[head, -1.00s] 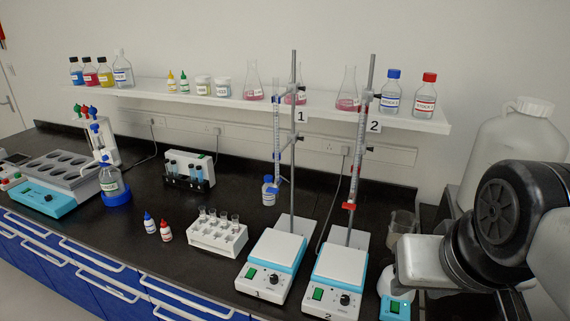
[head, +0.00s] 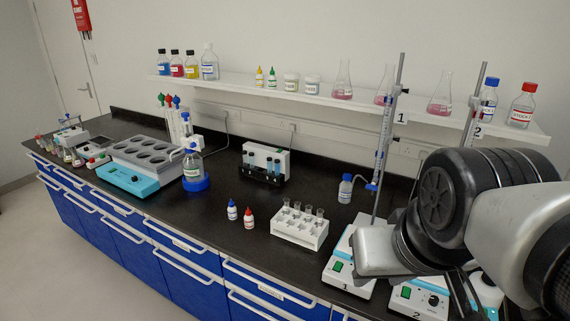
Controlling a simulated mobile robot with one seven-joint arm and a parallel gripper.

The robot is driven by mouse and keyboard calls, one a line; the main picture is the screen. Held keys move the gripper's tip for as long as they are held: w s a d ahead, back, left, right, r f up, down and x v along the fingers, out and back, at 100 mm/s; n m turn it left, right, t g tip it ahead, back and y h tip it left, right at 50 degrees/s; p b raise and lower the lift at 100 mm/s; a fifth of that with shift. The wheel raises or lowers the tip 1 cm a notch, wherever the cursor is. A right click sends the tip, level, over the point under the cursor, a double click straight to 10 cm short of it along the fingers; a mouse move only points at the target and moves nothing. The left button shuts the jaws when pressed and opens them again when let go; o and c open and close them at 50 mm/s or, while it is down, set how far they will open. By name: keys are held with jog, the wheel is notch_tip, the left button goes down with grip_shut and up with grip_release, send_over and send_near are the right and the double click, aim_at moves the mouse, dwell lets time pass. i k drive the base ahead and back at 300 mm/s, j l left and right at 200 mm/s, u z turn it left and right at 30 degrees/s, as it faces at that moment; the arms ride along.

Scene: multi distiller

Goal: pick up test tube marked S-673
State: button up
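A white rack (head: 299,229) stands on the black bench right of centre and holds several clear test tubes (head: 309,213) upright. No marking S-673 can be read on any tube at this size. My arm reaches in from the right edge, in front of the hotplates.
Two small bottles, blue-capped (head: 232,210) and red-capped (head: 249,218), stand left of the white rack. Hotplate 1 (head: 349,255) with a burette stand is to its right. A multi-well heater (head: 155,165) is at left. A shelf (head: 330,103) with glassware runs behind. Bare bench lies in front of the small bottles.

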aim_at(319, 211)
jog(key=i+j+z, duration=0.4)
jog(key=j, duration=0.25)
jog(key=i+j+z, duration=0.2)
jog(key=j+z, duration=0.2)
jog(key=j, duration=0.3)
jog(key=i+j+z, duration=0.2)
jog(key=j, duration=0.2)
